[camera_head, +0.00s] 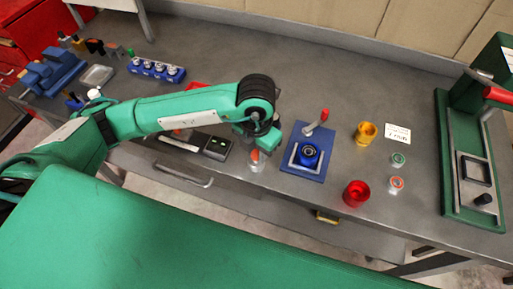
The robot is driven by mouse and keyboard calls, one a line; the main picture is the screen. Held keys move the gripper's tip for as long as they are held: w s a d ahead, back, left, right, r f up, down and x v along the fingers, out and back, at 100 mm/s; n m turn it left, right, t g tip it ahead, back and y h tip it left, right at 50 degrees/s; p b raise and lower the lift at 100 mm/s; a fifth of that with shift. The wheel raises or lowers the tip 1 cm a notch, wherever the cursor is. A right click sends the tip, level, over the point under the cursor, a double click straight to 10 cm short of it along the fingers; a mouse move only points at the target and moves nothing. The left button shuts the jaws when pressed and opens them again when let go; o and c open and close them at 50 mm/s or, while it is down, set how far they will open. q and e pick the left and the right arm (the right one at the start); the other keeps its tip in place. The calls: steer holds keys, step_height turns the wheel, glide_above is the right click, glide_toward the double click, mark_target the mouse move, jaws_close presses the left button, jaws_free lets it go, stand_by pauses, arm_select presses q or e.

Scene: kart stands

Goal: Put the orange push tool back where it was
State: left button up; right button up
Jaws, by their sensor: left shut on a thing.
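My left gripper (262,140) points down over the front part of the grey bench, between a dark scale-like device and a blue fixture. It is shut on a small piece with an orange top and a pale lower part, which I take to be the orange push tool (257,160). The fingers partly hide it, and I cannot tell whether its bottom touches the bench. A similar small round piece with an orange centre (397,184) stands at the right, in front of one with a green centre (399,159). My right gripper is not in view.
The blue fixture (298,166) with a red-knobbed lever stands right of the gripper. A blue rack (157,70) and blue block (50,72) stand left. The back middle is clear.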

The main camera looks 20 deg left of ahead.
arm_select(q)
steer(key=shift+f, duration=0.1)
steer(key=shift+f+b, duration=0.15)
steer(key=shift+b, duration=0.15)
steer(key=o, duration=1)
steer(key=shift+r+p, duration=0.35)
steer(key=shift+r, duration=0.3)
step_height(320, 180, up, 10)
steer(key=shift+f+b, duration=0.1)
steer(key=shift+b, duration=1)
steer(key=shift+r, duration=0.7)
